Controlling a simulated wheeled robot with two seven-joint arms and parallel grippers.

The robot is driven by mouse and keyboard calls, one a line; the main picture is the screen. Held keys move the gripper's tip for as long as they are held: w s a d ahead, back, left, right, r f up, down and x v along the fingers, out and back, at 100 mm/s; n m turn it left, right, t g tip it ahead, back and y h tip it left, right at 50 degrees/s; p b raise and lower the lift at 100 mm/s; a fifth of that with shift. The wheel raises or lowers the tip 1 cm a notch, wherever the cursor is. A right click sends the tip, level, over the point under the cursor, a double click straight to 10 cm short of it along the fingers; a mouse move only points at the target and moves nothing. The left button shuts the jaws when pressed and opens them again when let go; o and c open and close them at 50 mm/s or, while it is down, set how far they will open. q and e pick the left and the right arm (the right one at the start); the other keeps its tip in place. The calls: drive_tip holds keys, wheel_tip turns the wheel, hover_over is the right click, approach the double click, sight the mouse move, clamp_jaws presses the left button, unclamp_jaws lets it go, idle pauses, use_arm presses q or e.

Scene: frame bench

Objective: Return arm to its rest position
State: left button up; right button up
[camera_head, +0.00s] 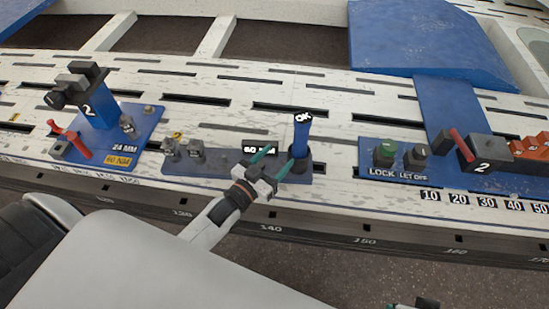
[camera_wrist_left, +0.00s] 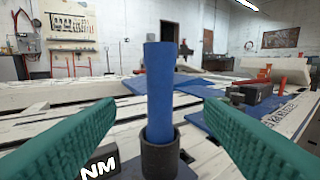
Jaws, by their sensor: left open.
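My left gripper (camera_head: 273,162) reaches over the front of the white bench in the head view. Its two green fingers are apart with nothing between them. A blue post (camera_head: 301,137) marked OK stands upright in a dark round socket (camera_head: 299,162), just beyond the fingertips. In the left wrist view the blue post (camera_wrist_left: 160,90) stands in the gap between the spread fingers, and the gripper is not closed on it. Part of my right gripper (camera_head: 416,304) shows at the bottom edge of the head view; its fingers are mostly cut off.
A blue plate (camera_head: 145,122) with a red-handled clamp (camera_head: 70,139) lies on the left. On the right are a green LOCK knob (camera_head: 384,153), a LET OFF knob (camera_head: 415,157), a block marked 2 (camera_head: 482,153) and orange blocks (camera_head: 530,146). Small grey fittings (camera_head: 183,150) stand left of the gripper.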

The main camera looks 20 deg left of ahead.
use_arm(q)
drive_tip(key=shift+f, duration=0.1)
use_arm(e)
drive_tip(key=shift+s, duration=0.1)
idle(0.3)
